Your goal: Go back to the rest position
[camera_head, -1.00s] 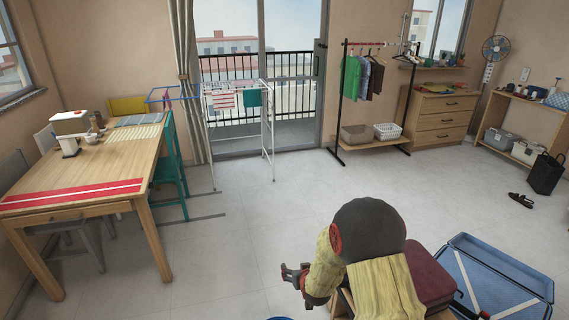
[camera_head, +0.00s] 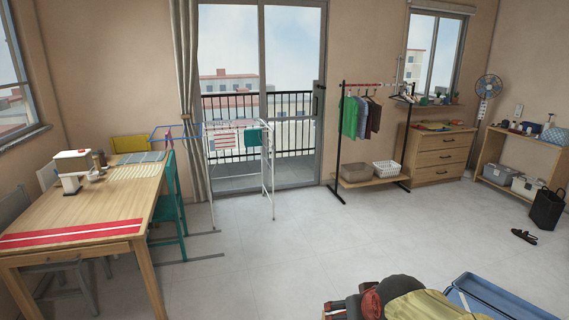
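A wooden table (camera_head: 120,205) with a red runner stands at the left. A drying rack (camera_head: 268,175), a clothes rail (camera_head: 342,130) and a drawer chest (camera_head: 440,155) stand at the back. The middle floor is clear.

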